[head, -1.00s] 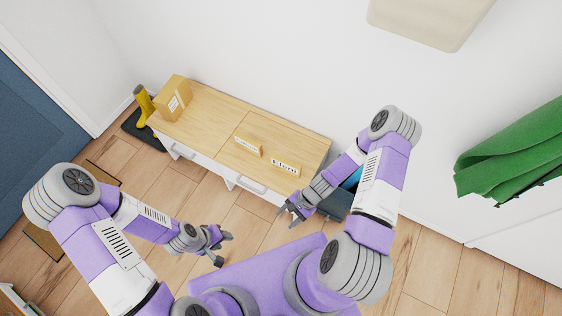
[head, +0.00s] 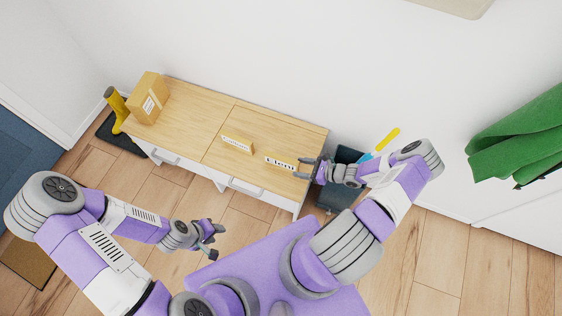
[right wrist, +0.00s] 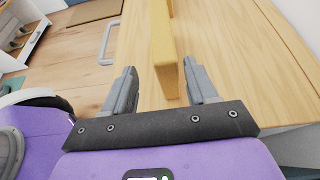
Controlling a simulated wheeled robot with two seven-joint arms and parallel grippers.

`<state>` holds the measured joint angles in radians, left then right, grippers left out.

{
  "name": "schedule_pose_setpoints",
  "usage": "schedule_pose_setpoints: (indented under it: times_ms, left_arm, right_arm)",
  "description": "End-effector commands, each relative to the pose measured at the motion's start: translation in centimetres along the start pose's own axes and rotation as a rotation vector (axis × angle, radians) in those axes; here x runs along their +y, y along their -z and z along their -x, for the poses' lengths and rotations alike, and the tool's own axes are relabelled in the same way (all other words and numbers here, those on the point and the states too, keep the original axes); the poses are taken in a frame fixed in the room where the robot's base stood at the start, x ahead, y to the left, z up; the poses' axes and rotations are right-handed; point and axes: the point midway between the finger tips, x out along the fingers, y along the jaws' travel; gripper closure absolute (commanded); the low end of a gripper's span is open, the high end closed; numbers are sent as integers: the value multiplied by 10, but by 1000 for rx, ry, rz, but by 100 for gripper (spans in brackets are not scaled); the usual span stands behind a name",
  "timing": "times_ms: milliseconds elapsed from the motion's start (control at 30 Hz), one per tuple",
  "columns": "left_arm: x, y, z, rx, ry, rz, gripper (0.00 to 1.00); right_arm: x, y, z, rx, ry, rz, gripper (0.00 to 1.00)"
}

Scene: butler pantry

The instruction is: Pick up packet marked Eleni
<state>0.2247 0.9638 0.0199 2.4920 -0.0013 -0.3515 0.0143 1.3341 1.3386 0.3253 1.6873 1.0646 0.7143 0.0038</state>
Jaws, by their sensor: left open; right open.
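The packet marked Eleni (head: 280,162) is a small yellow block with a white label, standing on the wooden top of the low cabinet near its right end. My right gripper (head: 308,168) is open just to the right of it. In the right wrist view a yellow block, apparently this packet (right wrist: 164,60), has its near end between the open fingers of the gripper (right wrist: 163,92), with gaps on both sides. My left gripper (head: 210,240) is open and empty over the floor in front of the cabinet.
A second yellow packet (head: 237,145), its label unreadable, stands left of the Eleni packet. A cardboard box (head: 148,98) sits at the cabinet's left end (head: 190,115). Yellow boots (head: 117,108) stand on a dark mat beyond it. A dark bin (head: 340,190) stands right of the cabinet.

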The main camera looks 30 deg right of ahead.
Motion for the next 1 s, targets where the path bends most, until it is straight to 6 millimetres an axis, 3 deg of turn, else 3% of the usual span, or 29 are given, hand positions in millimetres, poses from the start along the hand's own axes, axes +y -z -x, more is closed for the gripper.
schedule_pose_setpoints:
  times_ms: [433, 700, 767, 1000]
  left_arm:
    - [-8, 2, -22, 1, 0, 0, 57]
    - [-8, 2, -22, 1, 0, 0, 57]
    - [-8, 2, -22, 1, 0, 0, 57]
    - [-8, 2, -22, 1, 0, 0, 57]
  right_arm:
    - [-6, 4, -56, -2, -2, -1, 43]
    - [-7, 1, -62, 0, -1, 1, 43]
    - [-7, 1, -62, 0, -1, 1, 49]
    - [-7, 2, -62, 0, -1, 1, 85]
